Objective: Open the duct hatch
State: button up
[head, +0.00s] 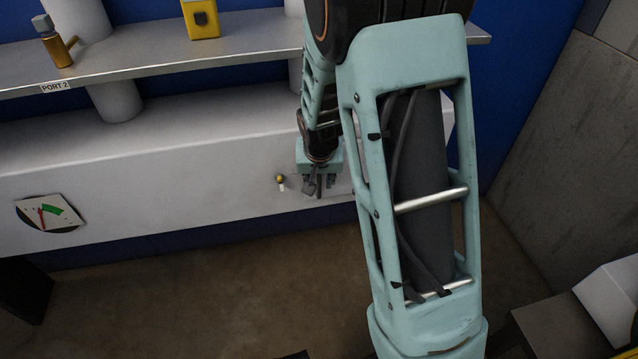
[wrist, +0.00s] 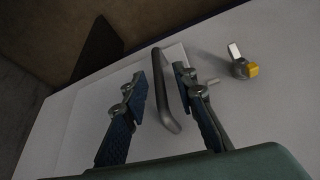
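The duct hatch is a pale flat panel (wrist: 150,140) on the front of the white duct (head: 150,182). A dark grey bar handle (wrist: 168,98) stands out from it. My gripper (wrist: 159,74) is open, with one finger on each side of the handle in the wrist view. Gaps show between the fingers and the bar; I cannot tell whether either finger touches it. In the head view my gripper (head: 318,188) is at the duct front and partly hides the hatch. A small latch with a yellow end (wrist: 251,70) sits beside the hatch; it also shows in the head view (head: 281,180).
A dial gauge (head: 48,214) is on the duct front at left. A shelf (head: 150,55) above carries a brass fitting (head: 58,45) and a yellow box (head: 201,18). A grey wall (head: 570,150) stands at right. The floor (head: 230,290) before the duct is clear.

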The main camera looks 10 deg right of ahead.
jog(key=shift+f, duration=0.15)
jog(key=shift+c, duration=0.2)
grip_shut()
dwell(0.3)
